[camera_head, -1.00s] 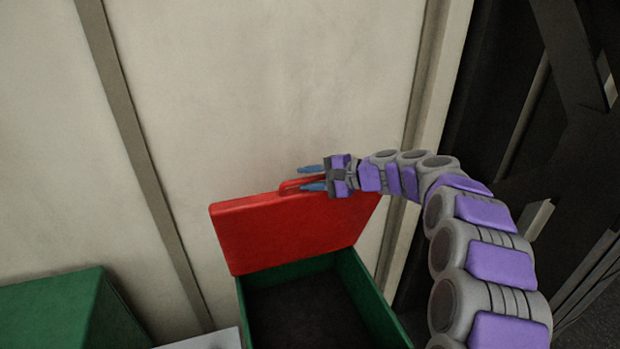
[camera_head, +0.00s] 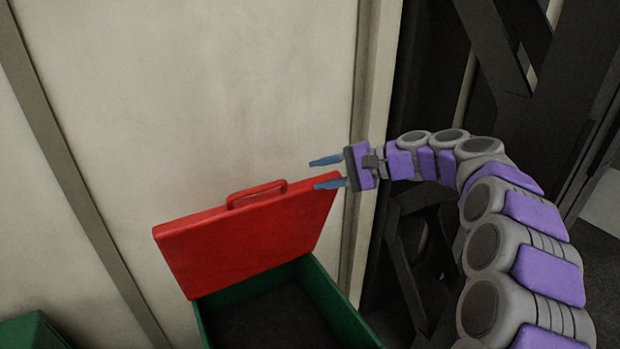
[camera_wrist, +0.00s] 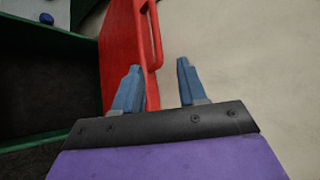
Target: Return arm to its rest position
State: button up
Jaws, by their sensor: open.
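My gripper (camera_head: 328,172) is open and empty, its two blue fingers apart and pointing left in the head view. It is at the upper right corner of the red lid (camera_head: 250,240), to the right of the lid's red handle (camera_head: 257,193). The lid stands raised on a green box (camera_head: 340,304) with a dark, empty-looking inside. My purple and grey arm curves in from the lower right.
A pale panelled wall (camera_head: 220,100) stands behind the box. Dark metal beams (camera_head: 500,60) are at the right, behind my arm. Another green object (camera_head: 30,330) shows at the lower left. The wrist view shows a small blue item (camera_wrist: 47,18) beyond the box's edge.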

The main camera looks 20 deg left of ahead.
jog(key=shift+a, duration=0.15)
jog(key=s+d+f+n+h+b, duration=0.1)
jog(key=s+d+f+h+b, duration=0.6)
jog(key=s+d+f, duration=0.9)
jog(key=s+d+f+n+h+b, duration=0.1)
jog(key=s+d+f+h+b, duration=0.6)
jog(key=s+d+f+b, duration=0.6)
jog(key=s+d+f, duration=0.4)
jog(key=s+f, duration=0.4)
jog(key=s, duration=0.4)
jog(key=shift+n+b, duration=0.3)
jog(key=shift+b, duration=0.1)
